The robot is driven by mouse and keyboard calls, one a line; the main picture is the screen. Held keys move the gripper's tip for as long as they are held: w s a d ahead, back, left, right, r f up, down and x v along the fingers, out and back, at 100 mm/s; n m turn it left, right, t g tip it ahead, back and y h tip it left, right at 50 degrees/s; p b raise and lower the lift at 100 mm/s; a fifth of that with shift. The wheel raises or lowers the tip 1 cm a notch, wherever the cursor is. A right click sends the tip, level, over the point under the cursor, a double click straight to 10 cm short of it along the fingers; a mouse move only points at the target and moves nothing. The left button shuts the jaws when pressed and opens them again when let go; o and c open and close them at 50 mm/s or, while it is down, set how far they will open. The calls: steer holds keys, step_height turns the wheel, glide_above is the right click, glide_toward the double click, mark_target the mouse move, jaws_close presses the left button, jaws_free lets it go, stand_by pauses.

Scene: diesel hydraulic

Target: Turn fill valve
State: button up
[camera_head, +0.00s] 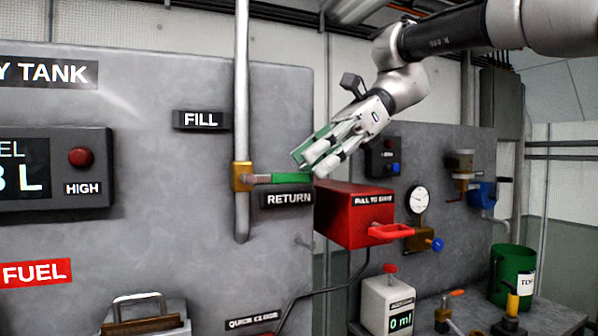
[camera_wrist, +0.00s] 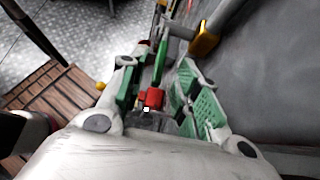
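The fill valve has a brass body (camera_head: 243,177) on a vertical pipe, with a green lever handle (camera_head: 292,178) pointing right, roughly level. The FILL label (camera_head: 201,120) is up and left of it. My gripper (camera_head: 313,161) is by the handle's right end, coming down from the upper right. In the wrist view its green-padded fingers (camera_wrist: 161,72) stand apart, and the green handle (camera_wrist: 160,62) shows in line with the gap between their tips. The brass body (camera_wrist: 205,42) is beyond at upper right. Contact with the handle cannot be told.
A red box (camera_head: 345,215) with a red pull handle (camera_head: 390,231) stands just below my gripper. The grey tank panel (camera_head: 150,200) lies to the left. A white canister (camera_head: 388,305) and green bucket (camera_head: 513,272) are lower right.

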steer(key=v, duration=0.7)
steer(key=shift+w+d+r, duration=0.1)
